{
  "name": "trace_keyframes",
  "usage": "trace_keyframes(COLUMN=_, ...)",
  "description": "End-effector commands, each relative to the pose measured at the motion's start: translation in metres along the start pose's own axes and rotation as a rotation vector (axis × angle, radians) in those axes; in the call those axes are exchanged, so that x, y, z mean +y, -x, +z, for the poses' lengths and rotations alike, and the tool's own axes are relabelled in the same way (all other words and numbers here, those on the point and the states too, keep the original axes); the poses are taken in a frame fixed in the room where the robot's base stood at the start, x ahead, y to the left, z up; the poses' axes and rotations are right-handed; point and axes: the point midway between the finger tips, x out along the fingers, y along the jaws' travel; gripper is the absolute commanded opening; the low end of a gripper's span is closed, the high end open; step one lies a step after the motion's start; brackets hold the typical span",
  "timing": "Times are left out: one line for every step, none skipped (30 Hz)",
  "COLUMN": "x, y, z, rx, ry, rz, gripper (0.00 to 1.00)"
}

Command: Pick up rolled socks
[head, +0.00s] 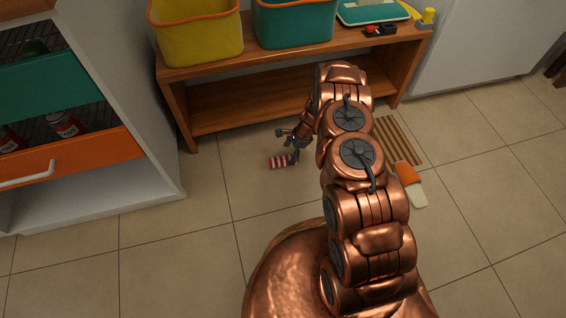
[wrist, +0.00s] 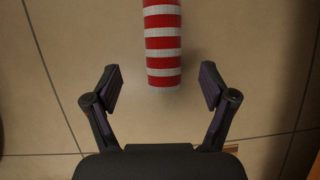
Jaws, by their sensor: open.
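The rolled socks (head: 279,162) are a small red and white striped roll lying on the tiled floor, in front of the wooden bench. In the wrist view the socks (wrist: 162,45) show at the top centre, cut off by the picture's upper edge. My gripper (head: 294,144) is low beside the socks in the head view. In the wrist view my gripper (wrist: 160,88) is open and empty, with one finger on each side. The near end of the socks reaches the gap between the fingertips; most of the roll lies beyond them.
A wooden bench (head: 178,102) stands behind, with a yellow bin (head: 200,38) and a teal bin (head: 292,27) on top. A striped mat (head: 399,141) and an orange and white item (head: 410,184) lie right of my arm. Open shelving (head: 125,150) stands left. Floor between is clear.

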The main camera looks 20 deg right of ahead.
Motion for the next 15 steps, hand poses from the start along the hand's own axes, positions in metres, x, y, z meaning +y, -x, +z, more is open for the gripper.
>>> trace_keyframes(x=0.0, y=-0.007, z=-0.001, rx=0.0, ry=0.001, rz=0.001, gripper=0.83)
trace_keyframes(x=0.0, y=-0.01, z=0.0, rx=0.0, ry=0.001, rz=0.001, gripper=0.83)
trace_keyframes(x=0.0, y=-0.012, z=0.0, rx=0.0, ry=0.001, rz=0.001, gripper=0.83)
trace_keyframes(x=0.0, y=-0.013, z=0.0, rx=0.0, ry=0.001, rz=0.0, gripper=0.83)
trace_keyframes(x=-0.001, y=-0.014, z=0.0, rx=0.0, ry=0.001, rz=0.0, gripper=0.83)
trace_keyframes(x=-0.001, y=-0.017, z=0.0, rx=0.0, ry=0.001, rz=0.0, gripper=0.83)
trace_keyframes(x=-0.001, y=-0.019, z=-0.001, rx=0.0, ry=0.002, rz=0.0, gripper=0.83)
trace_keyframes(x=-0.002, y=-0.022, z=-0.001, rx=0.0, ry=0.002, rz=0.001, gripper=0.83)
trace_keyframes(x=-0.002, y=-0.027, z=-0.001, rx=0.0, ry=0.002, rz=0.001, gripper=0.83)
trace_keyframes(x=-0.003, y=-0.031, z=-0.002, rx=0.0, ry=0.003, rz=0.001, gripper=0.83)
trace_keyframes(x=-0.004, y=-0.035, z=-0.002, rx=0.0, ry=0.002, rz=0.001, gripper=0.83)
trace_keyframes(x=-0.004, y=-0.041, z=-0.003, rx=0.0, ry=0.002, rz=0.002, gripper=0.83)
trace_keyframes(x=-0.005, y=-0.045, z=-0.003, rx=0.0, ry=0.001, rz=0.002, gripper=0.83)
trace_keyframes(x=-0.006, y=-0.049, z=-0.003, rx=0.0, ry=0.001, rz=0.002, gripper=0.83)
trace_keyframes(x=-0.005, y=-0.054, z=-0.003, rx=0.0, ry=0.0, rz=0.002, gripper=0.83)
